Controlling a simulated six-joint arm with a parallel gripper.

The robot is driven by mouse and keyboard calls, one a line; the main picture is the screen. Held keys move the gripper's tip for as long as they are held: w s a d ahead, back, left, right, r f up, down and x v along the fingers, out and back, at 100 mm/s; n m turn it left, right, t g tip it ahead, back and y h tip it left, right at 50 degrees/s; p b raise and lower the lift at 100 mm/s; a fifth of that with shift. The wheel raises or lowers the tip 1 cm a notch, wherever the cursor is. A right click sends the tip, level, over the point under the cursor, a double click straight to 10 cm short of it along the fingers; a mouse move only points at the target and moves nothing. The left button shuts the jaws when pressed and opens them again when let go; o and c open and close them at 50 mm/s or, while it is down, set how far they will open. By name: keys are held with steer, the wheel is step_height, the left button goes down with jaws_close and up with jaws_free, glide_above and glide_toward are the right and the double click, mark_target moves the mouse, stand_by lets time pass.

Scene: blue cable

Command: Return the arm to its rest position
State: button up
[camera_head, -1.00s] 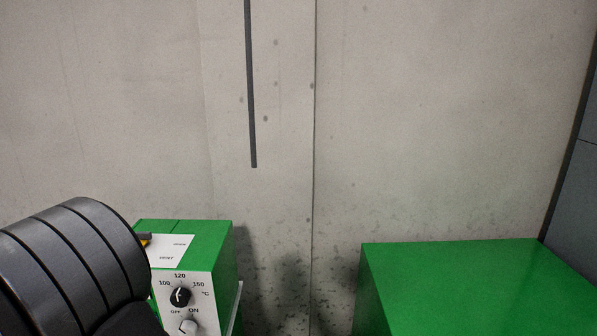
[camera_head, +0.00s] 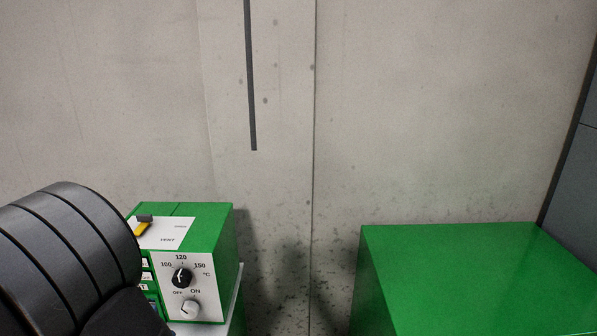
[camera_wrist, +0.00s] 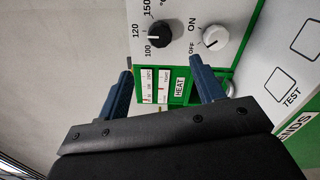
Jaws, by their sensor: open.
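My gripper (camera_wrist: 163,88) is open in the wrist view. Its two blue fingers stand apart with nothing between them. Beyond them is the front panel of a green and white control box (camera_wrist: 180,60), with a black temperature knob (camera_wrist: 160,35) and a white on/off knob (camera_wrist: 215,38). In the head view, part of my dark, ribbed arm fills the lower left, in front of the box's left side. My gripper's fingers do not show there. No blue cable can be made out in either view.
In the head view the control box (camera_head: 222,240) stands beside my arm, with a yellow and dark vent lever (camera_head: 142,227) on top. A large green block (camera_head: 470,265) is at the lower right. A grey wall (camera_head: 420,110) with a dark vertical strip (camera_head: 250,80) stands behind.

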mark_target(180, 283)
steer(key=w, duration=1.2)
steer(key=shift+w+d, duration=0.1)
steer(key=shift+w, duration=0.55)
steer(key=shift+s+n, duration=0.1)
steer(key=shift+n, duration=0.5)
steer(key=n, duration=0.8)
steer(key=shift+n, duration=0.3)
steer(key=shift+o, duration=0.5)
